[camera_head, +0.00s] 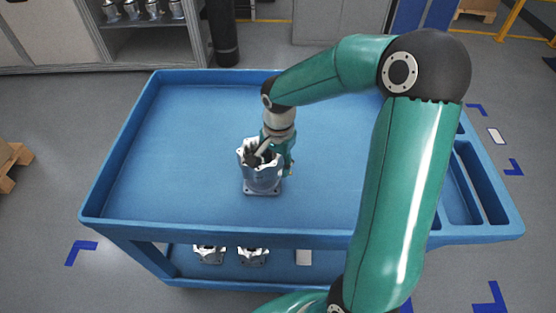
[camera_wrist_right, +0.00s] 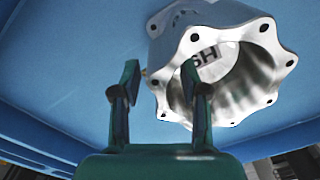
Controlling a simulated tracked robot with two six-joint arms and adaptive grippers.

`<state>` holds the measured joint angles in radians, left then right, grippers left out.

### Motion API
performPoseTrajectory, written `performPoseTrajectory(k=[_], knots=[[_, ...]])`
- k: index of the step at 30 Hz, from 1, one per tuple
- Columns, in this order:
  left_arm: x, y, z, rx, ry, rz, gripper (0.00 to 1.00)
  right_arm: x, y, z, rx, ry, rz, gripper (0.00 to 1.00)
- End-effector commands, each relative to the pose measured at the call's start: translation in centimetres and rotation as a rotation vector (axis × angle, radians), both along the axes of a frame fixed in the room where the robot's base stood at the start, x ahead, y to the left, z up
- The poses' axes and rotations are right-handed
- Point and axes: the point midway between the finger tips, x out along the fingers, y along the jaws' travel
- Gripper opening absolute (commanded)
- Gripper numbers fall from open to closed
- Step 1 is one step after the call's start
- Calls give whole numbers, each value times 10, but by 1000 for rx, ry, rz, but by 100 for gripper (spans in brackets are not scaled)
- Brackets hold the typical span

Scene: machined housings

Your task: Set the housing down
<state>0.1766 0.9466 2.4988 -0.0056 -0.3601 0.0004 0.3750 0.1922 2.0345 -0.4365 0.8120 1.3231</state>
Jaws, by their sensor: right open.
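The housing (camera_head: 261,178) is a silvery metal cylinder with a lobed top flange and a square foot. It stands upright on the blue cart top, near the front edge. In the right wrist view the housing (camera_wrist_right: 277,85) shows its open bore, bolt holes and the letters "SH" inside. My right gripper (camera_head: 270,150) is at the housing's rim, partly hidden by it. In the wrist view the right gripper's fingers (camera_wrist_right: 160,82) are apart; one overlaps the flange, the other is outside it. I cannot tell whether either finger touches. My left gripper is out of view.
The blue cart (camera_head: 170,150) has a raised rim, and its top is otherwise clear. Two similar housings (camera_head: 253,256) sit on its lower shelf. More housings (camera_head: 152,10) stand on a rack at the back. A dark post (camera_head: 222,35) stands behind the cart.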

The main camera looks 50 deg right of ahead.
Motion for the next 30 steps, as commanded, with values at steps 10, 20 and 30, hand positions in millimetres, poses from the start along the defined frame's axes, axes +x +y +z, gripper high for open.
performPoseTrajectory(k=[10,20,30], knots=[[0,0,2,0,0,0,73,0,-1,34,-2,-5,-1,44],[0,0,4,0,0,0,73,-2,-1,99,0,-4,-1,44],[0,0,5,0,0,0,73,-3,-1,122,0,-1,-1,44]])
